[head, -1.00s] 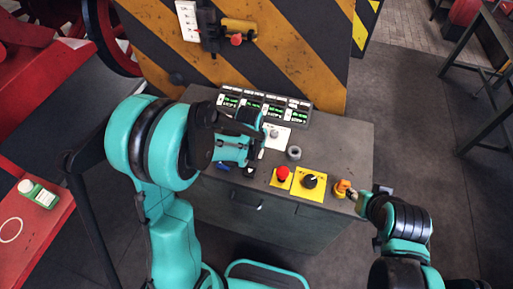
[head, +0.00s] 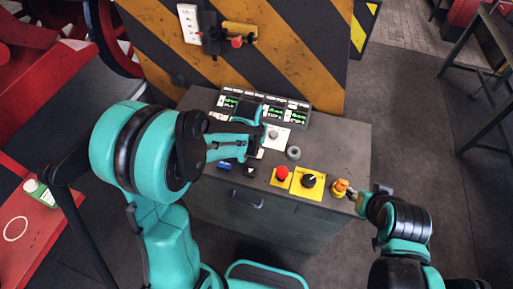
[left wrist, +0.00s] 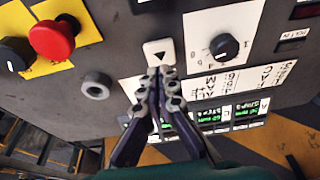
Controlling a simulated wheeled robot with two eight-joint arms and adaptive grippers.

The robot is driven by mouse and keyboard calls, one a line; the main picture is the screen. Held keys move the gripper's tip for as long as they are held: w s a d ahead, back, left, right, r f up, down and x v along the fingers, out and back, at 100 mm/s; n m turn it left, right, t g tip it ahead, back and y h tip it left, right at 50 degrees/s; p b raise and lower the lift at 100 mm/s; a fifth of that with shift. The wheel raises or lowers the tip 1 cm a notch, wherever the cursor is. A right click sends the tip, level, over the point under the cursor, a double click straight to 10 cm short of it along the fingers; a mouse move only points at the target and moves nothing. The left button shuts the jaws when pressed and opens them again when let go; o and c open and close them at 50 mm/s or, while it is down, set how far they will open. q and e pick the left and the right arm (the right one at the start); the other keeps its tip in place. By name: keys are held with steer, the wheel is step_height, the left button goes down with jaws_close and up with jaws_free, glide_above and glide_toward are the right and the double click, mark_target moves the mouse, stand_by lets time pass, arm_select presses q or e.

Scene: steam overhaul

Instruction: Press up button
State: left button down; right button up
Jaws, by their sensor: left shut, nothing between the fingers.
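The control console (head: 330,145) stands in front of me. In the left wrist view, a white square button with a black triangle (left wrist: 158,47) sits on its dark top, beside a white plate (left wrist: 255,25). My left gripper (left wrist: 163,74) is shut and empty. Its fingertips appear right at the button's edge, over the white plate; I cannot tell whether they touch. In the head view my left gripper (head: 258,140) hides the button area. My right gripper (head: 368,197) is by the console's right edge, near an orange knob (head: 340,188); its fingers are unclear.
A red button (head: 282,173) and a black rotary knob (head: 309,181) sit on yellow plates. A grey ring (head: 293,153) lies between them and the green-lit displays (head: 272,113). A striped panel (head: 295,50) stands behind. A red surface (head: 45,235) is at left.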

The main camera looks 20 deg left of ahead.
arm_select(q)
steer(key=p+v, duration=0.1)
steer(key=v, duration=0.7)
steer(key=shift+r+p, duration=0.35)
steer(key=shift+p, duration=0.05)
steer(key=shift+s, duration=0.1)
stand_by(2.2)
steer(key=s+a+f+t+b, duration=0.1)
steer(key=s+f+t+b, duration=0.1)
steer(key=s+b, duration=0.3)
steer(key=s+a+f+t+b, duration=0.1)
steer(key=s+b, duration=0.5)
steer(key=s, duration=0.4)
steer(key=shift+s+a+f+t, duration=0.2)
steer(key=shift+f+t, duration=0.2)
